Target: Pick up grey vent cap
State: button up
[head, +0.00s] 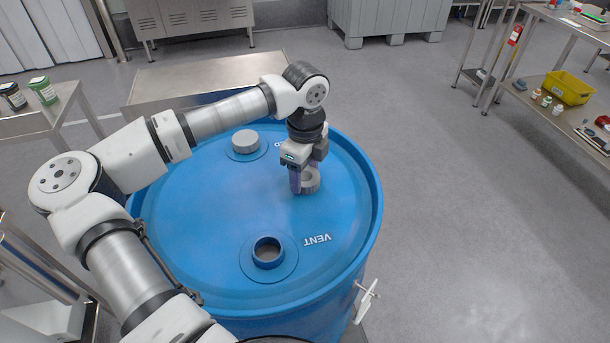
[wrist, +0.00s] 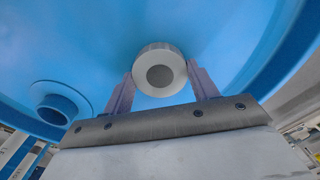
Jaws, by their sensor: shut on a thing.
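The grey vent cap (head: 310,181) is at my gripper (head: 306,184) over the right part of the blue drum lid. My gripper is shut on it. In the wrist view the cap (wrist: 160,73) is a round grey ring with a darker centre, between the two purple-grey fingers of my gripper (wrist: 161,85). I cannot tell whether the cap touches the lid. The open vent hole (head: 267,252), with a raised blue collar, lies near the front of the lid beside the printed word VENT. It also shows at the left in the wrist view (wrist: 58,109).
A second grey cap (head: 245,141) sits on the far fitting of the blue drum (head: 200,235). A steel table (head: 200,75) stands behind the drum. A shelf with a yellow bin (head: 568,88) is at the right. The floor (head: 460,200) right of the drum is clear.

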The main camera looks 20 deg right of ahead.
aim_at(306, 176)
notch_tip(306, 176, up, 20)
jog(key=b, duration=0.3)
jog(key=shift+b, duration=0.35)
